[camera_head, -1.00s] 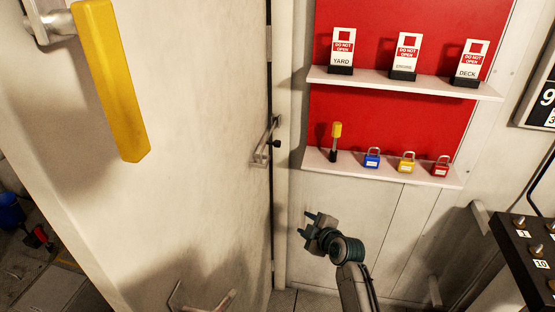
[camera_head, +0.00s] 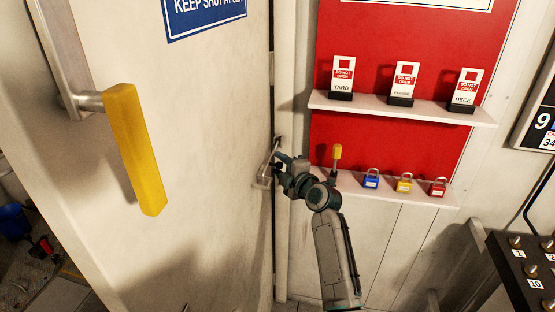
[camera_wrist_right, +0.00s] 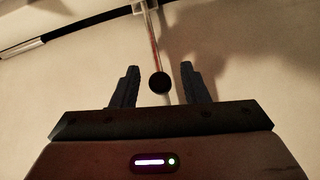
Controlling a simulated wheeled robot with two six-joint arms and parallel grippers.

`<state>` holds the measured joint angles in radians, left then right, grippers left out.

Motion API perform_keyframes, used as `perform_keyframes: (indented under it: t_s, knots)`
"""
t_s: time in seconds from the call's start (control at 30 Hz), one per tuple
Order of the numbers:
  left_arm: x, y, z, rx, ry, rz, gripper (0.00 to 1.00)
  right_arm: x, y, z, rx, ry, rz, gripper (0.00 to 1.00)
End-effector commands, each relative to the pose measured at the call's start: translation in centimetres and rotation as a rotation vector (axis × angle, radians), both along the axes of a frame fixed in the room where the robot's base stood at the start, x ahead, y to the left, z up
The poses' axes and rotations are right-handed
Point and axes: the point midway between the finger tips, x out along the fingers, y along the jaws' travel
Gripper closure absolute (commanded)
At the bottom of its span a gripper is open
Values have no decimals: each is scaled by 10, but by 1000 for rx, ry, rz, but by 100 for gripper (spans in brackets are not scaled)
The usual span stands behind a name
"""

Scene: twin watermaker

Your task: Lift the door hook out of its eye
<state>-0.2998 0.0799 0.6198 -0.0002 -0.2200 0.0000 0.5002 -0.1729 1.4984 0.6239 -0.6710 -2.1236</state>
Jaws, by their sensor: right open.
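The metal door hook (camera_head: 266,172) is at the right edge of the white door (camera_head: 200,120), by the frame. My right gripper (camera_head: 279,166) is beside it, coming from the right, and partly hides it. In the wrist view, the open right gripper (camera_wrist_right: 160,72) has a round black knob (camera_wrist_right: 159,83) on a thin rod between its two fingers. There is a visible gap on each side of the knob. The eye is too small and shadowed to make out clearly. My left gripper is not in view.
A yellow door handle (camera_head: 136,150) sticks out at the left. A red board with a lower shelf (camera_head: 412,190) holds padlocks and a yellow-topped tool (camera_head: 337,155) close to my right arm. A dark control panel (camera_head: 520,265) stands at the lower right.

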Motion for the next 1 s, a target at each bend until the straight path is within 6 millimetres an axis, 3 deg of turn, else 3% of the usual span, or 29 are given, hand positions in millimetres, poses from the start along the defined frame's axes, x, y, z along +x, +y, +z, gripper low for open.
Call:
perform_keyframes:
  t_s: [0.2,0.53,0.77,1.0]
  knots:
    - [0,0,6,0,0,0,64,15,8,-1,0,1,0,59]
    - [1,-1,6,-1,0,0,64,17,9,-2,1,1,-1,59]
    - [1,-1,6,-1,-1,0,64,17,9,-2,1,1,-1,100]
    - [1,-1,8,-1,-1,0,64,17,8,0,2,7,-1,100]
